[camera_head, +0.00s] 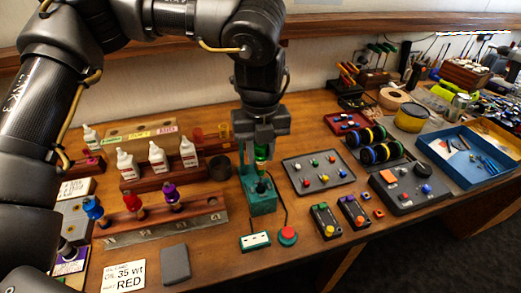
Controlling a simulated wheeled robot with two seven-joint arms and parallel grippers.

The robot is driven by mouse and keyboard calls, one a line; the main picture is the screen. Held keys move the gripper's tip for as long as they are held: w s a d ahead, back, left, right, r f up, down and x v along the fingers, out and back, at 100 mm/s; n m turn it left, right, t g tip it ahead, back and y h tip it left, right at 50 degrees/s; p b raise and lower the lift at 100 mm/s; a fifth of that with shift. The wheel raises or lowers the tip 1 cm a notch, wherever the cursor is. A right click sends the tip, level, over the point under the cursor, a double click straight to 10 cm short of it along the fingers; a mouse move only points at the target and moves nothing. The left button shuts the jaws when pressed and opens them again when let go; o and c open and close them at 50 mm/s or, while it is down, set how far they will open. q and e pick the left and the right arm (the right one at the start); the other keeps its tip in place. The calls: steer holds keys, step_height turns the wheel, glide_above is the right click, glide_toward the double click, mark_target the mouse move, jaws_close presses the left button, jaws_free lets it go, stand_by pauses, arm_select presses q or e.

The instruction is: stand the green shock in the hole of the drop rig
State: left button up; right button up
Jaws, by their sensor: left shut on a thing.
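My left gripper (261,147) points straight down and is shut on the green shock (261,154). The shock is upright, with its upper part hidden between the fingers. The teal drop rig (260,204) stands on the bench directly below, with a post rising behind or beside the shock. The shock's lower end is at the rig's top; whether it is in the hole or just above it I cannot tell. My right gripper is not in view.
A wooden rack left of the rig holds a blue shock (93,208), a red shock (133,202) and a purple shock (171,194). White bottles (158,160) stand behind. A red button (288,234) and a grey tray (318,171) lie right of the rig.

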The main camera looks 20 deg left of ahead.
mark_target(261, 173)
arm_select(q)
steer(key=shift+f, duration=0.25)
steer(key=shift+f+b, duration=2.4)
steer(key=shift+f, duration=0.85)
steer(key=shift+f, duration=0.15)
steer(key=o, duration=1)
steer(key=shift+o, duration=0.2)
